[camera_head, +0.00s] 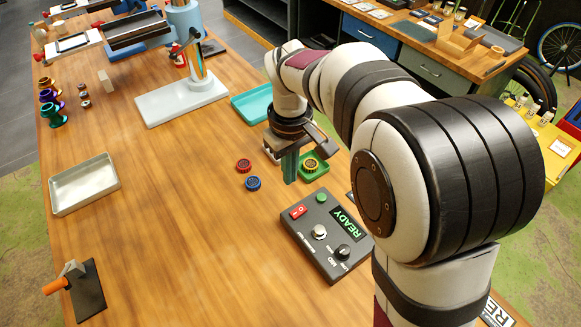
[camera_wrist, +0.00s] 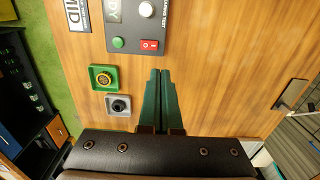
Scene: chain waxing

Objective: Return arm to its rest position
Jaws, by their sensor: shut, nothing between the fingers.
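My gripper (camera_head: 290,167) points down over the middle right of the wooden table, behind the control box in the head view. Its two green fingers are together, with nothing between them, and also show side by side in the wrist view (camera_wrist: 158,82). The arm reaches forward from the right side of the head view. A small green tray (camera_head: 321,172) with a yellow round piece (camera_head: 310,164) lies just right of the fingers. Whether the fingertips touch the table cannot be told.
A dark control box (camera_head: 300,240) reading READY stands in front of the gripper. Red (camera_head: 244,165) and blue (camera_head: 253,183) round pieces lie left of it. A grey holder (camera_wrist: 118,105) shows in the wrist view. A metal tray (camera_head: 84,184) is far left; the middle-left table is clear.

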